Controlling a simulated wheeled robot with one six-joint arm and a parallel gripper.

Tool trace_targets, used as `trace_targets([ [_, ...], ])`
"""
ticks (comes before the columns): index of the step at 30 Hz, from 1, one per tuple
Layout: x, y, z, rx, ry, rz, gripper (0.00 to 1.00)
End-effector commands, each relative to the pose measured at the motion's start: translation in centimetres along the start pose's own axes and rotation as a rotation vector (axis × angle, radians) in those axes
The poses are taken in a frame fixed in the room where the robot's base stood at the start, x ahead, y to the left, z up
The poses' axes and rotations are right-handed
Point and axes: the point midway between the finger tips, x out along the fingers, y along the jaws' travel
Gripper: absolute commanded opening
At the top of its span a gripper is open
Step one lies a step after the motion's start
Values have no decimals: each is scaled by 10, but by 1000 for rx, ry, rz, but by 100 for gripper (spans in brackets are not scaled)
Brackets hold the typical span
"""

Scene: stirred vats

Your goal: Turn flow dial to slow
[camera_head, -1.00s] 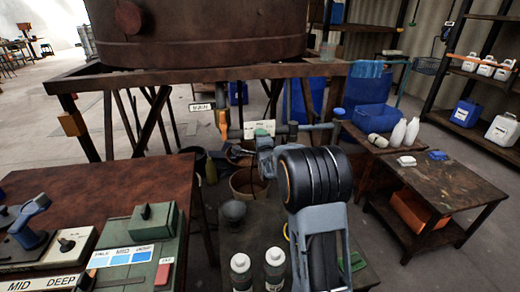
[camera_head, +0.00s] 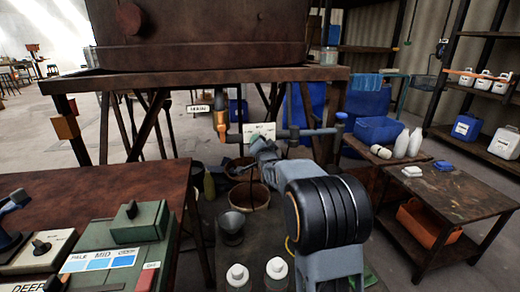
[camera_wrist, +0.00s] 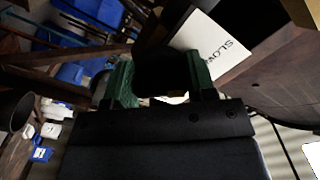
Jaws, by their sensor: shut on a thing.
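My gripper (camera_wrist: 162,84) is shut, with its two green finger pads on either side of a dark, rounded knob (camera_wrist: 165,70), which I take to be the flow dial. Its face and pointer are too dark to make out. A small white plate (camera_head: 262,131) shows above my wrist there; the dial itself cannot be made out in that view.
A pipe with an orange valve (camera_head: 221,122) runs under the vat frame. A green control box (camera_head: 125,240) stands on the left table. White-capped bottles (camera_head: 277,272) stand at the bottom. Buckets (camera_head: 249,196) are on the floor behind, and a low wooden table (camera_head: 450,195) is right.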

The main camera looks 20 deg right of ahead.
Motion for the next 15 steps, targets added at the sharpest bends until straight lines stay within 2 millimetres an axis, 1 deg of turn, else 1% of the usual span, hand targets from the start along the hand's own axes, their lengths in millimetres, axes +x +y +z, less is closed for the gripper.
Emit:
trace_targets([
  [6,0,0,1,-49,0,-1,27],
  [15,0,0,0,-62,-1,0,27],
])
